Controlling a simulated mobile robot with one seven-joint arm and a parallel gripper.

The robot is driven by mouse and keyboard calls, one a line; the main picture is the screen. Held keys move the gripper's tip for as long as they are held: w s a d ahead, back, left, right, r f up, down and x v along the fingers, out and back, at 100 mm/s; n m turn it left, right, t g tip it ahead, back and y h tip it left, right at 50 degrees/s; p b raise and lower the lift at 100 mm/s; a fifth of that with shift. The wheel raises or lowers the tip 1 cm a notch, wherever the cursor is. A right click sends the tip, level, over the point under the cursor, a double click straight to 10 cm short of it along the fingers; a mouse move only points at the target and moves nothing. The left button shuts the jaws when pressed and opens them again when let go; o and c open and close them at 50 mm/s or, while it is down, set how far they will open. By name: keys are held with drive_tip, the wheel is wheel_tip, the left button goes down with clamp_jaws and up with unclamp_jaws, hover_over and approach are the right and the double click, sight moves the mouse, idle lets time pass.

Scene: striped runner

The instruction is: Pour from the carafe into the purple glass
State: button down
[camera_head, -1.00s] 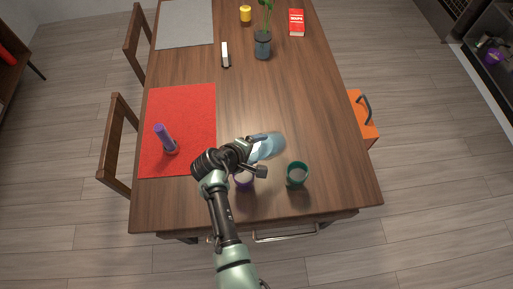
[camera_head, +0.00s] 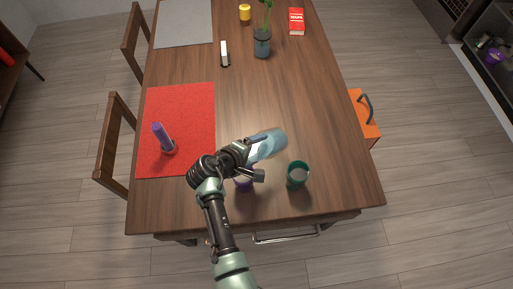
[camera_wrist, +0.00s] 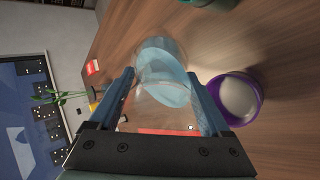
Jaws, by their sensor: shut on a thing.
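The carafe (camera_head: 267,144) is clear with a bluish tint. My gripper (camera_head: 257,157) is shut on it, and it lies tilted well over in the jaws. In the wrist view the carafe (camera_wrist: 163,75) is between the two fingers (camera_wrist: 165,97), with bluish liquid inside. The purple glass (camera_head: 244,184) stands on the table just below my gripper, partly hidden by it. In the wrist view the purple glass (camera_wrist: 236,98) is to the right of the carafe, with a pale inside. I cannot tell whether liquid is flowing.
A green glass (camera_head: 298,174) stands right of the purple one. A purple candle-like item (camera_head: 163,137) stands on the red runner (camera_head: 190,110). A plant in a vase (camera_head: 262,45), a red box (camera_head: 296,21) and a yellow item (camera_head: 245,12) are farther back. The table's middle is clear.

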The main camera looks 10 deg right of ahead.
drive_tip(key=shift+w+f+t+b, duration=0.15)
drive_tip(key=shift+t+b, duration=0.25)
drive_tip(key=shift+b, duration=0.5)
drive_tip(key=shift+h+b, duration=0.4)
drive_tip(key=shift+b, duration=0.15)
drive_tip(key=shift+t+b, duration=0.4)
drive_tip(key=shift+b, duration=0.1)
drive_tip(key=shift+t+h+b, duration=0.3)
drive_tip(key=shift+h+b, duration=0.2)
drive_tip(key=shift+b, duration=0.35)
drive_tip(key=shift+t+h+b, duration=0.3)
drive_tip(key=shift+b, duration=0.7)
idle(0.4)
drive_tip(key=shift+a+r, duration=0.1)
drive_tip(key=shift+r, duration=0.15)
drive_tip(key=shift+t+h+b, duration=0.3)
drive_tip(key=shift+b, duration=0.4)
idle(2.0)
drive_tip(key=shift+r, duration=0.1)
idle(0.7)
